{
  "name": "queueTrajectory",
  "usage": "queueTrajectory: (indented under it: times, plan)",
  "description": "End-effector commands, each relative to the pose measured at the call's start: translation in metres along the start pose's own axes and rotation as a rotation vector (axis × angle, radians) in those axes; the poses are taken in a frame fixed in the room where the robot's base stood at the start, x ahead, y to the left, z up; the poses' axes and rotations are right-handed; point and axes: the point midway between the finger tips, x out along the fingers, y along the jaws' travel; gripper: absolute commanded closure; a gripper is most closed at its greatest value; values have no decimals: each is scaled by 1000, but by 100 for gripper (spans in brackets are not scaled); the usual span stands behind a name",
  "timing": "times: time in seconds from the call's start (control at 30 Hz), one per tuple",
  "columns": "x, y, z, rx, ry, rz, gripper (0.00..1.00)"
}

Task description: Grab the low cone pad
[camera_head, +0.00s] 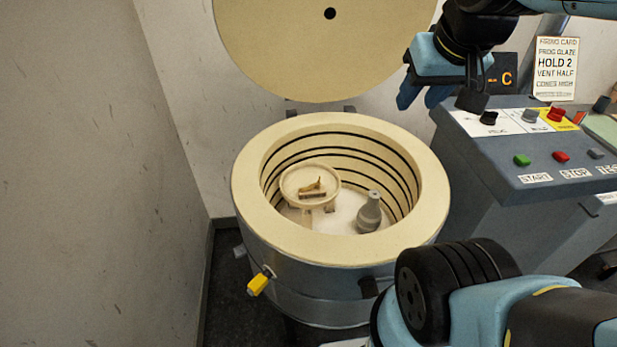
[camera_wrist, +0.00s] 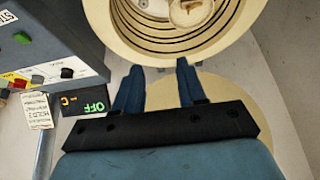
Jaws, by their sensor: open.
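A small brown cone pad (camera_head: 313,191) with a thin, leaning yellowish piece on it sits on a round cream shelf (camera_head: 290,187) inside the open kiln (camera_head: 252,233). The wrist view shows part of the shelf (camera_wrist: 203,12) at the top edge, with the pad (camera_wrist: 190,4) partly cut off there. I cannot read any label on the pad. My gripper (camera_head: 438,98) is open and empty, above and right of the kiln in the head view. In the wrist view its two blue fingers (camera_wrist: 158,68) are apart, with nothing between them.
A grey bottle-shaped vase (camera_head: 369,213) stands inside the kiln, right of the shelf. The round lid (camera_head: 320,50) is raised behind. A control panel (camera_head: 530,165) with buttons and a firing card (camera_head: 555,68) are at right. A yellow-tipped plug (camera_head: 258,284) juts from the kiln's front.

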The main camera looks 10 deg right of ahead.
Motion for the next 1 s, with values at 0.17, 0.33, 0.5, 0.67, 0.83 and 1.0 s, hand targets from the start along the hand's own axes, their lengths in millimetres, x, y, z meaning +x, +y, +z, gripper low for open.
queueTrajectory:
  times: [0.17, 0.33, 0.5, 0.67, 0.83, 1.0]
  plan:
    - [0, 0, 0, 0, 0, 0, 60]
    - [4, -1, -3, 16, -17, -5, 60]
    - [24, -9, -14, 86, -92, -25, 60]
    - [54, -17, -29, 189, -192, -61, 60]
    - [88, -23, -42, 306, -299, -99, 60]
    - [125, -27, -53, 430, -404, -138, 60]
